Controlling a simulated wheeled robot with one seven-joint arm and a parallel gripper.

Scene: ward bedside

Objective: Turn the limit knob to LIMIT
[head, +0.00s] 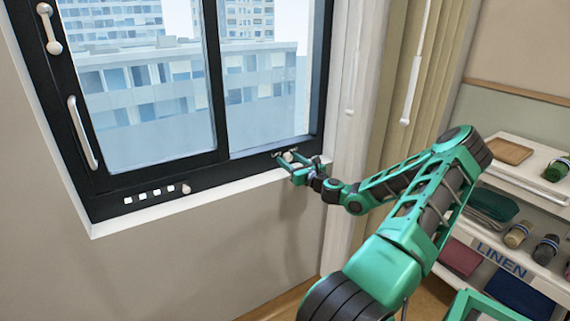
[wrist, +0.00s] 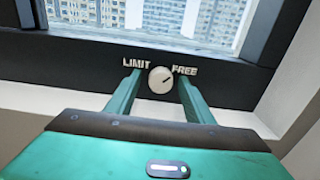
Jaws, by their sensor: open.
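The limit knob (wrist: 160,80) is a small round white dial on the dark lower window frame. The word LIMIT (wrist: 136,63) is at its upper left and FREE (wrist: 184,69) at its upper right. A small mark on the knob seems to point up and right, towards FREE. My gripper (wrist: 157,83) is open, with one green finger on each side of the knob and a gap on both sides. In the head view the knob (head: 289,156) shows small at the lower right of the window, with my gripper (head: 292,164) at it.
The window has a white handle (head: 83,132), a latch (head: 48,28) and several white squares (head: 150,194) on its frame. A white sill (head: 215,190) runs below. Blind cords (head: 411,90) hang at the right, near a linen shelf (head: 520,180).

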